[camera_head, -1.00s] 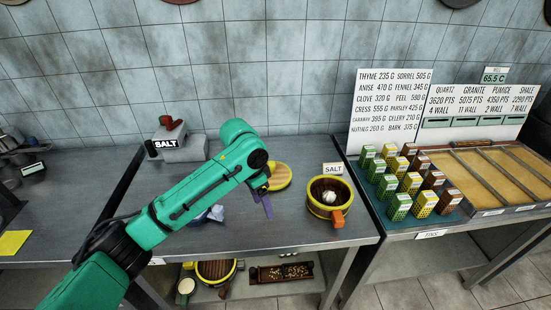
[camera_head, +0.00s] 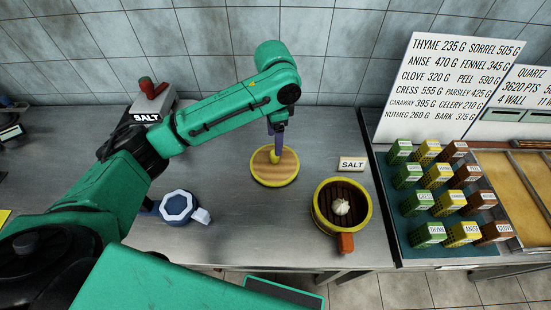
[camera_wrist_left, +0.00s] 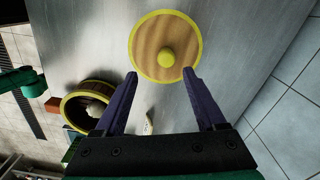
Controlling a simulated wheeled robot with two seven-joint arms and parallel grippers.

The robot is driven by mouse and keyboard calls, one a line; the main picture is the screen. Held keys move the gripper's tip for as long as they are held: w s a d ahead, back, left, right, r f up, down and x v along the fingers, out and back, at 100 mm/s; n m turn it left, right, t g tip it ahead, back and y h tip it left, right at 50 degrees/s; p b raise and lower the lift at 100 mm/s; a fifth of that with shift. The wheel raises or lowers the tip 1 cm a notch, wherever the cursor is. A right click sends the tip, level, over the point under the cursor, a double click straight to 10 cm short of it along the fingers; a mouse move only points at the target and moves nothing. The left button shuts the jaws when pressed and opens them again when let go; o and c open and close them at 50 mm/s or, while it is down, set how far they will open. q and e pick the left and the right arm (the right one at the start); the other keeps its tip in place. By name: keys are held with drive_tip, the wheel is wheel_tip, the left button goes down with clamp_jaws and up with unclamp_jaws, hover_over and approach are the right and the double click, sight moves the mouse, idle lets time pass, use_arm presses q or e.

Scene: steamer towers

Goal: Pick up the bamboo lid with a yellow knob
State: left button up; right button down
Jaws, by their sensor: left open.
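The bamboo lid (camera_head: 274,168) is a round wooden disc with a yellow rim, lying flat on the steel counter. Its yellow knob (camera_head: 274,157) stands at its centre. The lid (camera_wrist_left: 150,52) and knob (camera_wrist_left: 166,57) also show whole in the left wrist view. My left gripper (camera_head: 276,142) points down over the lid, close to the knob. In the left wrist view my left gripper (camera_wrist_left: 158,75) has its two purple fingers apart with nothing between them, and the knob shows just beyond the fingertips. My right gripper is not in view.
A yellow-rimmed steamer (camera_head: 318,212) holding a white bulb stands right of the lid, beside a salt sign (camera_head: 352,163). A blue and white round item (camera_head: 178,206) sits at left. Spice boxes (camera_head: 437,203) fill a tray at right. Counter around the lid is clear.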

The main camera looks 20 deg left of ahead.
sight(275, 160)
use_arm(q)
drive_tip(key=f, duration=0.3)
drive_tip(key=shift+w, duration=0.2)
drive_tip(key=f, duration=0.1)
drive_tip(key=f+p, duration=0.1)
drive_tip(key=f, duration=0.1)
drive_tip(key=f+p, duration=0.1)
drive_tip(key=f, duration=0.1)
drive_tip(key=shift+w+a+f, duration=0.1)
drive_tip(key=shift+w+f, duration=0.15)
drive_tip(key=shift+w, duration=0.15)
clamp_jaws()
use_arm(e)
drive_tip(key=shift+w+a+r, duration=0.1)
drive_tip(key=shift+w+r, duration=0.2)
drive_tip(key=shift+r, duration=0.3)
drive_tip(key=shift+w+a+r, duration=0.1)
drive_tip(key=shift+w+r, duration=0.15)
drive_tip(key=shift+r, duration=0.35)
